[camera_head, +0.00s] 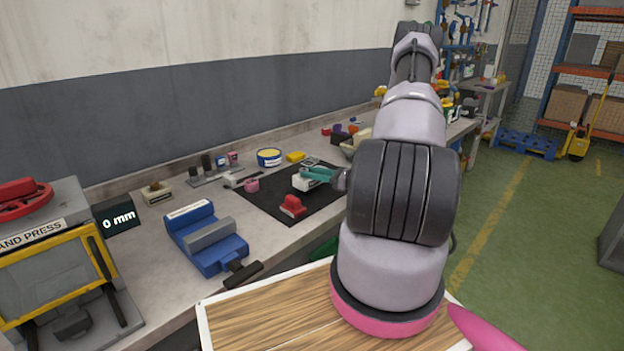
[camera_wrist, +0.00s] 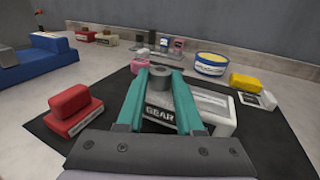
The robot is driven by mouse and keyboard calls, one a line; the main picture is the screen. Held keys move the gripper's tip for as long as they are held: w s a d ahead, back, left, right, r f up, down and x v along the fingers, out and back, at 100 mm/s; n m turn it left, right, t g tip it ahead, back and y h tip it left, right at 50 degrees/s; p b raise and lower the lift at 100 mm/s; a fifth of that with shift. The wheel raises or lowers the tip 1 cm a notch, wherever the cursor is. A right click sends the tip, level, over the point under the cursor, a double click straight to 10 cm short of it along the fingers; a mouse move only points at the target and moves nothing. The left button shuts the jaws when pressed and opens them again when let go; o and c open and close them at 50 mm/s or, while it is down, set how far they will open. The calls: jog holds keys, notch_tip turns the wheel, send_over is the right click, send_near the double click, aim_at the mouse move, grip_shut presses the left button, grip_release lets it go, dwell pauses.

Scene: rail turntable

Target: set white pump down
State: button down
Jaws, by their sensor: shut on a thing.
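The white pump (camera_head: 300,183) is over the black mat (camera_head: 262,203) on the bench, with its white body also in the wrist view (camera_wrist: 208,108). A dark plate on it reads "GEAR". A grey round part (camera_wrist: 158,82) stands between the teal fingers. My gripper (camera_head: 311,175) is shut on the white pump; the fingers also show in the wrist view (camera_wrist: 158,92). The pump looks level and low over the mat. I cannot tell whether its underside touches the mat. The gripper hides part of the pump.
A red block-shaped part (camera_head: 292,206) and a pink part (camera_head: 252,185) sit on the mat near the pump. A yellow-and-blue tin (camera_head: 269,157) and a yellow block (camera_head: 296,157) stand behind. A blue vise (camera_head: 206,238) is left. Bare mat lies between these parts.

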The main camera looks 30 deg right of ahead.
jog(key=shift+f, duration=0.95)
jog(key=c, duration=0.6)
grip_release()
jog(key=shift+f, duration=0.15)
jog(key=shift+o, duration=0.2)
